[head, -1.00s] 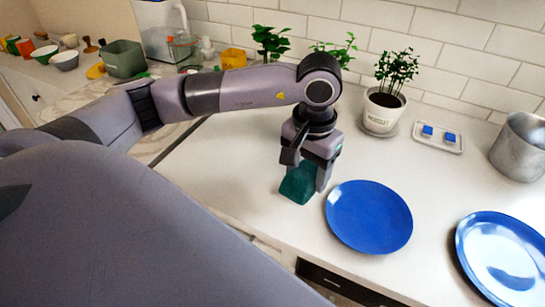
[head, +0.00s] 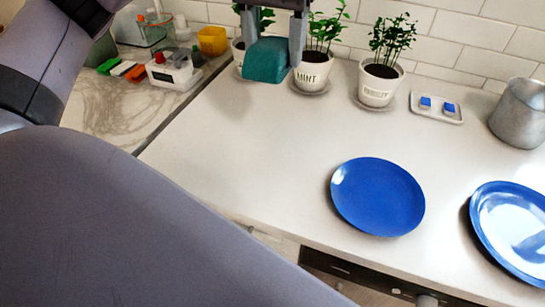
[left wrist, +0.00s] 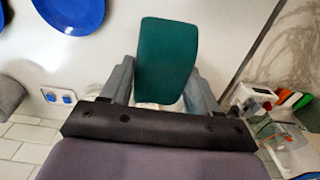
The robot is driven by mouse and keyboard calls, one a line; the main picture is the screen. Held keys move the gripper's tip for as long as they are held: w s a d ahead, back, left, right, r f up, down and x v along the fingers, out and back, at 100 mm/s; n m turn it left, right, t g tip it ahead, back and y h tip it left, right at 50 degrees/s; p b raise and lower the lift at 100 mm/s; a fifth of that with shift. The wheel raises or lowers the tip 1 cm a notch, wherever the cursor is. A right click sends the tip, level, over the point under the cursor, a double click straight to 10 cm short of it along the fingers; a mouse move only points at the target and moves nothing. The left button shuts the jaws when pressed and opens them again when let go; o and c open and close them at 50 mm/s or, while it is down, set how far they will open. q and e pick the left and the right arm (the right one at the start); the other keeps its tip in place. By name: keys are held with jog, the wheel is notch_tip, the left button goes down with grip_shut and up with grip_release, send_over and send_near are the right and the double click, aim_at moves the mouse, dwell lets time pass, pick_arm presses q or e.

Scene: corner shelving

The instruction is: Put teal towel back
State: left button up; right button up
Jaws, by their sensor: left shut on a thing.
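The teal towel (head: 266,61) is a folded, rounded block. My left gripper (head: 275,38) is shut on it, with one finger on each side, and holds it up in front of the potted plants at the back of the white counter. In the left wrist view the towel (left wrist: 166,60) sits between the two fingers of my left gripper (left wrist: 163,88). How high it is above the counter is hard to tell. My right gripper is not in view.
A mint pot (head: 312,74) and another herb pot (head: 379,84) stand at the back. A blue plate (head: 377,197), a second blue plate (head: 515,230), a small tray (head: 436,115) and a metal pot (head: 520,113) are to the right. The counter's middle is clear.

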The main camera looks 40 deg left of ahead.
pick_arm(q)
jog(key=b, duration=0.4)
send_near(272, 156)
jog(key=shift+f, duration=2.85)
jog(key=shift+f, duration=0.2)
jog(key=o, duration=0.9)
jog(key=shift+o, duration=0.2)
jog(key=shift+r, duration=0.1)
jog(key=shift+r, duration=0.15)
notch_tip(272, 156, up, 12)
jog(key=p, duration=0.1)
